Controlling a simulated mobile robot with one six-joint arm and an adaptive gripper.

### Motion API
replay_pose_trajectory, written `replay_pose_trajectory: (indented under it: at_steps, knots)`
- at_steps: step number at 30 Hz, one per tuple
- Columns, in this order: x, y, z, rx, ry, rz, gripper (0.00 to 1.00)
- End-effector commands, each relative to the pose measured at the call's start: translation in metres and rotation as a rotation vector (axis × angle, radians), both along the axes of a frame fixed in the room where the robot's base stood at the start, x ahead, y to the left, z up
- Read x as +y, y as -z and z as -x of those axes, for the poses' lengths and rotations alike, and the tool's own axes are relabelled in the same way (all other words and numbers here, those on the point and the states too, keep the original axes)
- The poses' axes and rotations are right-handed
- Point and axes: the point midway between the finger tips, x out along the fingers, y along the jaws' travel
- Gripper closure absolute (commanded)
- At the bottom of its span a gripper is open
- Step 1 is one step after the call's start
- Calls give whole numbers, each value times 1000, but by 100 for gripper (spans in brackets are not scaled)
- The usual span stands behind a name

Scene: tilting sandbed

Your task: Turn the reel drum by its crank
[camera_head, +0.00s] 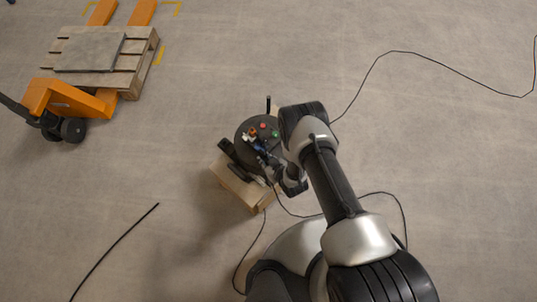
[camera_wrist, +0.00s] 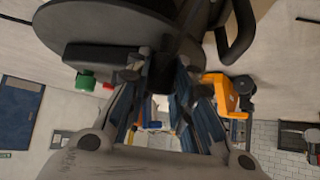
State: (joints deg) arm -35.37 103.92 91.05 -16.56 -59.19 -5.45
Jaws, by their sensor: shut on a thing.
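The reel drum (camera_head: 245,128) is a dark round disc with red and green fittings on its face, standing on a wooden block (camera_head: 233,187). Its dark disc (camera_wrist: 95,25) fills the upper left of the wrist view. My gripper (camera_head: 260,146) reaches across the drum's face from the lower right. In the wrist view my gripper (camera_wrist: 163,80) has its blue-lined fingers closed on a small dark part at the drum's face, which appears to be the crank's grip. The fingers and shadow hide most of the crank.
A dark bar-like handle (camera_wrist: 238,32) stands beside the disc in the wrist view. Black cables (camera_head: 400,53) lie on the floor around the drum. An orange pallet jack (camera_head: 85,103) with a wooden pallet (camera_head: 143,55) stands at upper left. The floor left of the drum is mostly clear.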

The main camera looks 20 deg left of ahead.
Motion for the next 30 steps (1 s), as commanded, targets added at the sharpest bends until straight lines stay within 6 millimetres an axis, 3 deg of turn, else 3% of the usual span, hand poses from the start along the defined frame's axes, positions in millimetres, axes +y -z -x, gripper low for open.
replay_pose_trajectory:
  at_steps: [2, 3, 12, 23, 30]
  knots:
    - [0, 0, -2, -2, 4, -2, 100]
    - [0, -1, -2, -2, 3, -2, 77]
    - [0, 0, -1, 0, 1, -1, 58]
    - [-2, -2, 1, -1, 0, -1, 58]
    - [-23, -27, 14, 2, 3, 1, 58]
